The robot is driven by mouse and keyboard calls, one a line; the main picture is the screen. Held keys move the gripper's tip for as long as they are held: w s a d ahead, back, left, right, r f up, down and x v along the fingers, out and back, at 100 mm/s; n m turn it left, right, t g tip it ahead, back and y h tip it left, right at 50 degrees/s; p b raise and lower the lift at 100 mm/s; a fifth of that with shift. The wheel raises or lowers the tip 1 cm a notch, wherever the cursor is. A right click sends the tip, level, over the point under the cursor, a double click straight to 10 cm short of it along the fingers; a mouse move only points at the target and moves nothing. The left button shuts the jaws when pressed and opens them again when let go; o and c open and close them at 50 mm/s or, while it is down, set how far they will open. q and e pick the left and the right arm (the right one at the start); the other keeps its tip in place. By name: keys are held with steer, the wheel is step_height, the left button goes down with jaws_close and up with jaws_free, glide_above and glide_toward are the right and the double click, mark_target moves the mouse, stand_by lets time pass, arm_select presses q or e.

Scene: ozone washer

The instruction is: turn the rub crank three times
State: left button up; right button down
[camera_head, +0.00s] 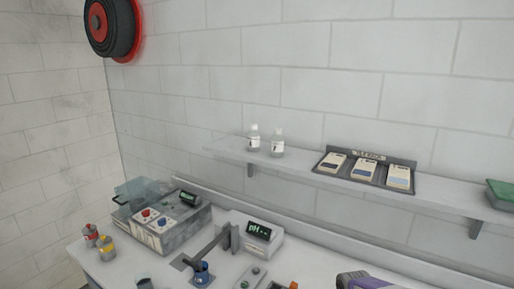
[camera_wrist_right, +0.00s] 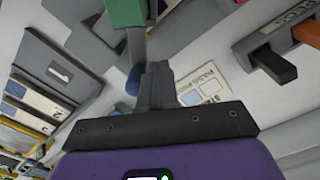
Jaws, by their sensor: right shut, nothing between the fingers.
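My right gripper (camera_wrist_right: 157,70) shows in the right wrist view with its dark fingers together and nothing between them. A green block (camera_wrist_right: 126,12) on a grey bracket is above and left of the fingertips, and a blue rounded piece (camera_wrist_right: 133,78) is just left of them. I cannot tell for sure which part is the rub crank, or whether the fingers touch the blue piece. In the head view only a purple part of my right arm shows at the bottom edge. My left gripper is not in view.
In the head view, a grey machine (camera_head: 160,222) with red and blue buttons, a pH meter (camera_head: 260,234) and a stand with a blue cup (camera_head: 202,272) crowd the bench. A wall shelf (camera_head: 300,168) holds bottles and a card tray (camera_head: 367,170). Dark and orange handles (camera_wrist_right: 274,64) lie right of the fingers.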

steer(key=shift+s+d, duration=0.3)
steer(key=shift+s, duration=0.25)
steer(key=shift+s+d, duration=0.25)
steer(key=shift+s, duration=0.3)
steer(key=shift+s+d+b, duration=0.2)
steer(key=shift+s+b, duration=0.25)
steer(key=shift+s, duration=0.75)
steer(key=shift+s+a, duration=0.1)
steer(key=shift+s, duration=0.1)
steer(key=shift+w+d+r, duration=0.1)
steer(key=shift+w+d, duration=0.15)
steer(key=shift+w, duration=0.6)
step_height(320, 180, up, 9)
steer(key=p, duration=0.7)
steer(key=shift+p, duration=0.4)
